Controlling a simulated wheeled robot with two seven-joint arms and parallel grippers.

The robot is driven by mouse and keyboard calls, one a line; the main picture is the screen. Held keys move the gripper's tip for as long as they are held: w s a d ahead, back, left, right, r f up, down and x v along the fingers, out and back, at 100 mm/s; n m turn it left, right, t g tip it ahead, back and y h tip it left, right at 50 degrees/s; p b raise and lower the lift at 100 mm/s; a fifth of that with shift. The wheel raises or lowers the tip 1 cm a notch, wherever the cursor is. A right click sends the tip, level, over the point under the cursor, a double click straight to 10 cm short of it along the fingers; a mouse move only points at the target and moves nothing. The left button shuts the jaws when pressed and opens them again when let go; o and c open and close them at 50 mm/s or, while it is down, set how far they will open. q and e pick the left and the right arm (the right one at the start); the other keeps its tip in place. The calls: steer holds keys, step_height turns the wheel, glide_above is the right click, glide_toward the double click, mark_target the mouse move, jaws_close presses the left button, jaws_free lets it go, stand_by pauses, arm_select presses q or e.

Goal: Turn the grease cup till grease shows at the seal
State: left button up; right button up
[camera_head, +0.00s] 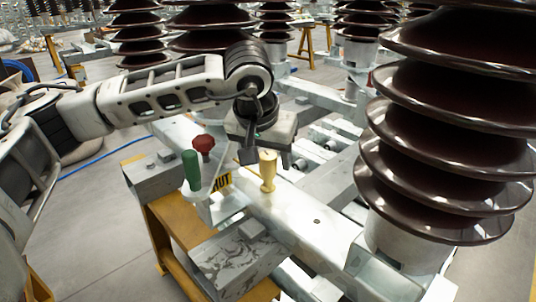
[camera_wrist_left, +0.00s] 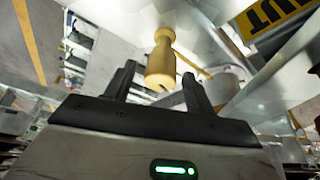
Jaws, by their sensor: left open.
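The yellow cup-shaped fitting, which I take for the grease cup (camera_head: 268,172), stands upright on the pale metal beam. It also shows in the left wrist view (camera_wrist_left: 161,62), with a narrow neck and a wider body. My left gripper (camera_head: 266,155) comes down over it from above. In the left wrist view my open left gripper (camera_wrist_left: 160,85) has one dark finger on each side of the cup, with a gap showing at least on the left. I cannot make out any grease or the seal. My right gripper is not in view.
A large brown ribbed insulator (camera_head: 450,130) rises at right. The beam (camera_head: 310,218) is clear in front of the cup.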

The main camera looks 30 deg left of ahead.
arm_select(q)
steer(key=p+v, duration=0.2)
steer(key=v, duration=1.4)
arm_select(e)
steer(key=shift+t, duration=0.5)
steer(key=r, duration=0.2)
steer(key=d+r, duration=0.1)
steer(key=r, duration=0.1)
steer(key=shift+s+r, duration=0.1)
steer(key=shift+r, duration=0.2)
arm_select(q)
steer(key=shift+f, duration=0.1)
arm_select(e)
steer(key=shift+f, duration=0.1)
